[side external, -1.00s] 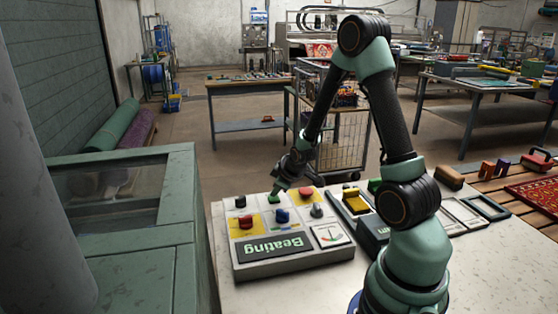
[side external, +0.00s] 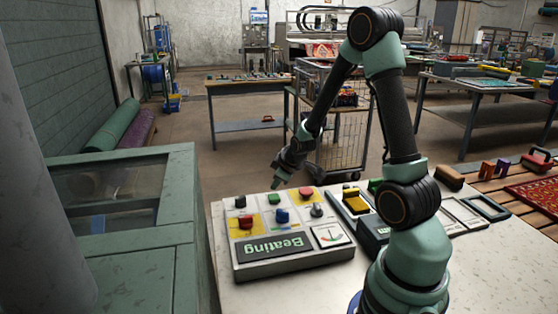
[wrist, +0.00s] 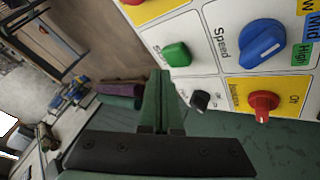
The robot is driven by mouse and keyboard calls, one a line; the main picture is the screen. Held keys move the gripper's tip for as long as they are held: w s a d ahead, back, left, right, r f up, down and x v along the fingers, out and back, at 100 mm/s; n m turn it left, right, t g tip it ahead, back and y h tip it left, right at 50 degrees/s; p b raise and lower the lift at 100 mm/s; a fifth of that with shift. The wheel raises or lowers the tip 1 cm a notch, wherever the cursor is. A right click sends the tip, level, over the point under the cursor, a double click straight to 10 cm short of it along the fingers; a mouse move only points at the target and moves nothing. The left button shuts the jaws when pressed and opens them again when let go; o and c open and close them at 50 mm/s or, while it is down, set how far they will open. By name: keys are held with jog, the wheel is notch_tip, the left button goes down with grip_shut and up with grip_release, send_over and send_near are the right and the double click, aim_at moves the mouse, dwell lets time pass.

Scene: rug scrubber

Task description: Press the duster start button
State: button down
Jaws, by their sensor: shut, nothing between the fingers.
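The grey control panel (side external: 234,259) stands on the bench with a dark display (side external: 274,246) reading "Beating" in green, upside down to this view. In the wrist view my shut fingers (wrist: 160,76) point just left of and below that button.
The panel also has a blue speed knob (side external: 282,215), red controls (side external: 306,194) and a black knob (side external: 317,210).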

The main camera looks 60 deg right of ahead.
aim_at(276, 197)
jog(key=shift+r, duration=2.2)
jog(key=s+a+r+y, duration=0.1)
jog(key=a+r+y, duration=0.1)
jog(key=a+r, duration=0.75)
jog(key=s+a+r+m+y, duration=0.1)
jog(key=s+a+r+m, duration=0.1)
jog(key=s+a, duration=0.7)
jog(key=a+r, duration=0.1)
jog(key=a, duration=0.3)
jog(key=shift+s+a+g+y, duration=0.2)
jog(key=shift+s+g+y, duration=0.1)
jog(key=shift+s+g, duration=0.1)
jog(key=shift+w, duration=0.1)
